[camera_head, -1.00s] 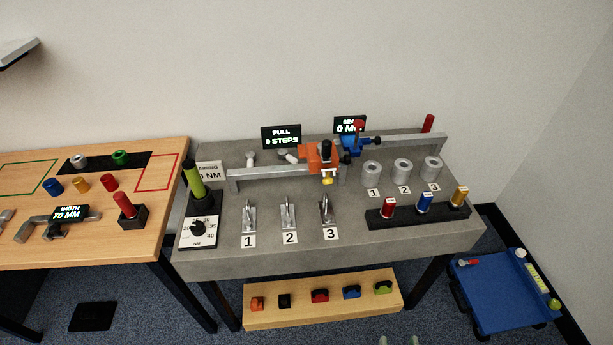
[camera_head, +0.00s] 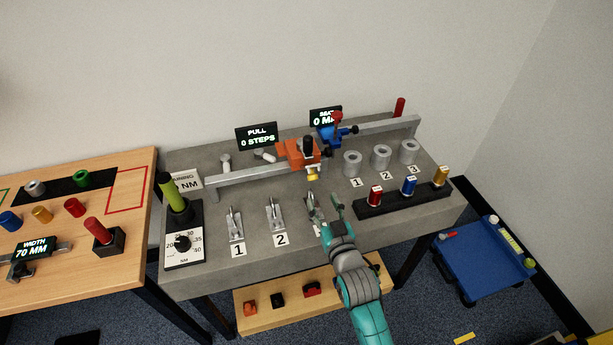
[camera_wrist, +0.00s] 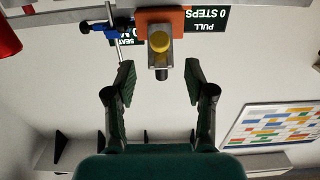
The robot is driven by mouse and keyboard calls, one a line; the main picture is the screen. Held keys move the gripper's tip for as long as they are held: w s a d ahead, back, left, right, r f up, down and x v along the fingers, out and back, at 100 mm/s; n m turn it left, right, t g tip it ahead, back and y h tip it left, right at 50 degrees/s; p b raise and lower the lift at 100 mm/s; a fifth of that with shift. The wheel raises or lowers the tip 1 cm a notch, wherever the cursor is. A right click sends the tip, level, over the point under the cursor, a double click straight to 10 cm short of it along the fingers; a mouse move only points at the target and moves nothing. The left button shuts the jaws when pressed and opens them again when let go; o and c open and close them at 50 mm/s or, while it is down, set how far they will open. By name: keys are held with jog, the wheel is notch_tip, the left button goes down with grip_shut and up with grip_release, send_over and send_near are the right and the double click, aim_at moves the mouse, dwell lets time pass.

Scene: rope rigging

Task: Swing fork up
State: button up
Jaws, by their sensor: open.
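Several grey metal fork-like pieces stand in a row on the grey bench, at labels 1 (camera_head: 235,222), 2 (camera_head: 275,213) and a third (camera_head: 312,207) partly hidden by my gripper. I cannot tell which piece the task calls the fork. An orange block (camera_head: 297,152) with a yellow-tipped part (camera_head: 312,177) sits on the rail. My gripper (camera_head: 328,208) is open and empty, in front of the orange block beside the third piece. In the wrist view the orange block (camera_wrist: 178,20) and yellow knob (camera_wrist: 159,41) appear upside down, beyond and between the open fingers (camera_wrist: 160,78).
A blue clamp (camera_head: 333,135) with a red knob sits on the rail (camera_head: 240,182). Grey cylinders (camera_head: 381,157) and a black rack (camera_head: 400,208) of coloured pegs stand right. A torque dial (camera_head: 183,245) is left. A wooden shelf (camera_head: 262,318) and blue cart (camera_head: 483,262) are lower.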

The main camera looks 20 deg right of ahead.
aim_at(313, 177)
jog(key=w, duration=1)
grip_shut()
